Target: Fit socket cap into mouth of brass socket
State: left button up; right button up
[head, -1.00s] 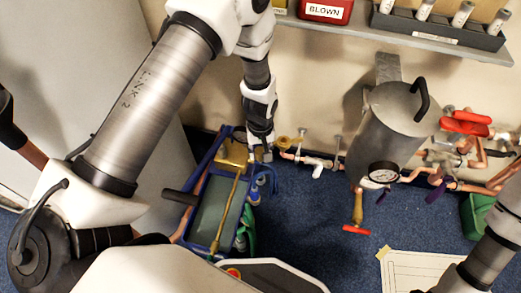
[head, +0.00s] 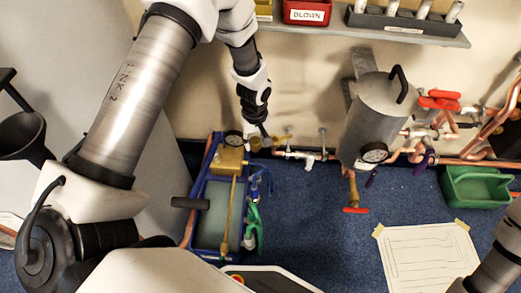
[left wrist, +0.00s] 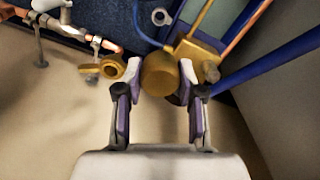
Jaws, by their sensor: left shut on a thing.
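My left gripper (head: 262,141) is near the wall, beside the left end of the pipe run. In the left wrist view its two fingers (left wrist: 160,90) are shut on a round brass piece, which looks like the socket cap (left wrist: 159,75). A brass ring-shaped fitting with an open mouth, probably the brass socket (left wrist: 111,67), sits at the end of the copper pipe, just left of the fingers. The cap is apart from it. In the head view the brass fitting (head: 284,137) is small, and the cap is hard to make out. My right gripper is out of view.
A blue-framed cart (head: 211,222) with a brass block (head: 229,160) stands below the gripper. A grey tank (head: 377,115) with a gauge is to the right. A shelf (head: 420,37) overhangs the wall. A green bin (head: 475,187) and paper sheet (head: 430,258) lie right.

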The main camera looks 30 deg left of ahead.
pick_arm(q)
jog(key=shift+w+f, duration=0.2)
jog(key=shift+w, duration=0.2)
jog(key=w+f+b, duration=0.4)
jog(key=w+b, duration=0.1)
jog(key=w, duration=0.6)
jog(key=shift+d, duration=0.45)
jog(key=shift+s, duration=0.1)
jog(key=shift+f+b, duration=0.75)
jog(key=shift+f, duration=0.6)
